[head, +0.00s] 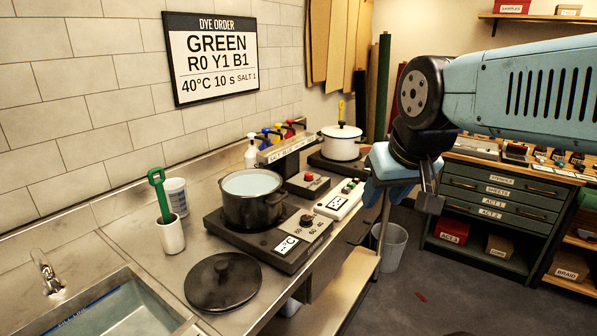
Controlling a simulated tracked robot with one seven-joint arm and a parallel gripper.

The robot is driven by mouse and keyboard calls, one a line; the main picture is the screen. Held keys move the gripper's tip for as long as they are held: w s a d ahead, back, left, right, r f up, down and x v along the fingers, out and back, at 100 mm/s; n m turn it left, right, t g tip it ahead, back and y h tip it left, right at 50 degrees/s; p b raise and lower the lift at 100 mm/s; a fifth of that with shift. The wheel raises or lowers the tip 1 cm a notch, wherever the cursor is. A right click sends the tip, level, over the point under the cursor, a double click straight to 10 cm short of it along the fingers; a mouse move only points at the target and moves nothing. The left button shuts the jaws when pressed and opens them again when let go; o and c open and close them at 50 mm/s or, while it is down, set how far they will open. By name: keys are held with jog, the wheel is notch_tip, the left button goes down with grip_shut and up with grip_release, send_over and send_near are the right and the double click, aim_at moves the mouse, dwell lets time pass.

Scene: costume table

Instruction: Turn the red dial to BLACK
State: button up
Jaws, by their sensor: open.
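A small red knob (308,178) sits on a dark box behind the hotplate, right of the pot; it may be the red dial. No BLACK marking is readable on it from here, and its pointer direction cannot be told. My gripper (402,201) is open and empty, pointing down in front of the counter's right edge. It hangs to the right of the red knob and apart from it. A white panel (339,200) with small green and red parts lies between the knob and my gripper.
A dark pot (253,209) stands on a hotplate (270,243) with its own black knob. A black lid (222,282) lies in front. A white pot (341,145) stands farther back.

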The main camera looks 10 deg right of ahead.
jog(key=shift+d, duration=0.1)
jog(key=shift+o, duration=1.3)
jog(key=shift+w+r, duration=0.1)
jog(key=shift+w, duration=0.05)
jog(key=shift+o, duration=0.2)
jog(key=w+a+r+n, duration=0.1)
jog(key=w+r, duration=0.2)
jog(key=w, duration=0.8)
jog(key=shift+a, duration=0.2)
jog(key=n+g+y, duration=0.2)
jog(key=n, duration=0.1)
send_over(309, 174)
jog(key=s+d, duration=0.2)
jog(key=s, duration=0.3)
notch_tip(309, 174, down, 11)
jog(key=x, duration=1.2)
jog(key=shift+w+d+f, duration=0.1)
jog(key=shift+w+f, duration=0.25)
jog(key=shift+w, duration=0.05)
jog(key=shift+t, duration=0.3)
jog(key=shift+c, duration=0.4)
